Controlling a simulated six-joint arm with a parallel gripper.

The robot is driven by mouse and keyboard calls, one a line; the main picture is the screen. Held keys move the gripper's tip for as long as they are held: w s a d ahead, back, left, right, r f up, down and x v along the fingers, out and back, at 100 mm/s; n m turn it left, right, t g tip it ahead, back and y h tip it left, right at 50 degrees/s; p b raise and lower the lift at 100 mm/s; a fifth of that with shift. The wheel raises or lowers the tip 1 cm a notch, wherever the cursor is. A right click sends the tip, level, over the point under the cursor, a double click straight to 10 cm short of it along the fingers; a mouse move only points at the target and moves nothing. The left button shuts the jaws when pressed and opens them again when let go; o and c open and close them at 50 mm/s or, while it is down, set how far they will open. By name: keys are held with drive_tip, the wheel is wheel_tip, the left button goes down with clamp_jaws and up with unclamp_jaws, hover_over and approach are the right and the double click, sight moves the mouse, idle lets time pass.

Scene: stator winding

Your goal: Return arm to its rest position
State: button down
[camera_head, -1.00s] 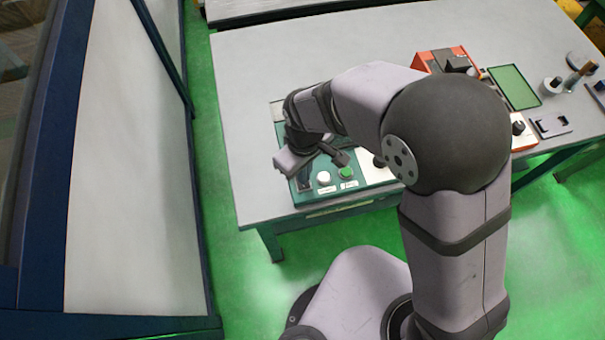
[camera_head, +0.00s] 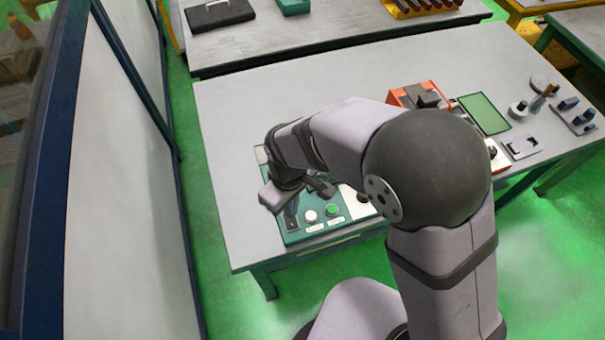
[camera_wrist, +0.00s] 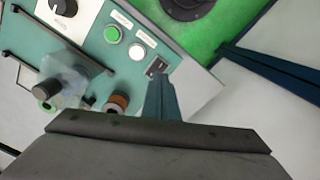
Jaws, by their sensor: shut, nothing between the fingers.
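My gripper (camera_wrist: 160,98) is shut and empty in the wrist view. Its narrow dark fingers point at the corner of a green control panel, close to a black rocker switch (camera_wrist: 157,66); I cannot tell whether they touch it. In the head view my arm reaches over the left end of the grey workbench (camera_head: 240,115), bent at the elbow. Its wrist hangs over the green control panel (camera_head: 300,234) and hides part of it. The fingertips are hard to make out there.
The panel carries a white button (camera_head: 311,216) and a green button (camera_head: 331,210). A black knob (camera_wrist: 62,7) and a black bar show in the wrist view. An orange device (camera_head: 410,95) and a green mat (camera_head: 484,113) lie rightward.

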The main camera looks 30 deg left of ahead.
drive_tip(key=s+d+f+m+g+h, duration=0.1)
drive_tip(key=s+d+m, duration=0.15)
drive_tip(key=d, duration=0.25)
drive_tip(key=s+d+f+m+h, duration=0.1)
drive_tip(key=s+d, duration=0.2)
drive_tip(key=d, duration=0.3)
drive_tip(key=w+d+r+m, duration=0.2)
drive_tip(key=d+m, duration=0.1)
drive_tip(key=d, duration=0.4)
drive_tip(key=w+d+r+m+y+b, duration=0.1)
drive_tip(key=w+d+r+m, duration=0.1)
drive_tip(key=d, duration=0.6)
drive_tip(key=w+d+r+m+t+y, duration=0.1)
drive_tip(key=w+d+r+m, duration=0.2)
drive_tip(key=d+m, duration=0.3)
drive_tip(key=shift+w+d+b, duration=0.3)
drive_tip(key=shift+w+d, duration=0.15)
drive_tip(key=shift+d, duration=0.3)
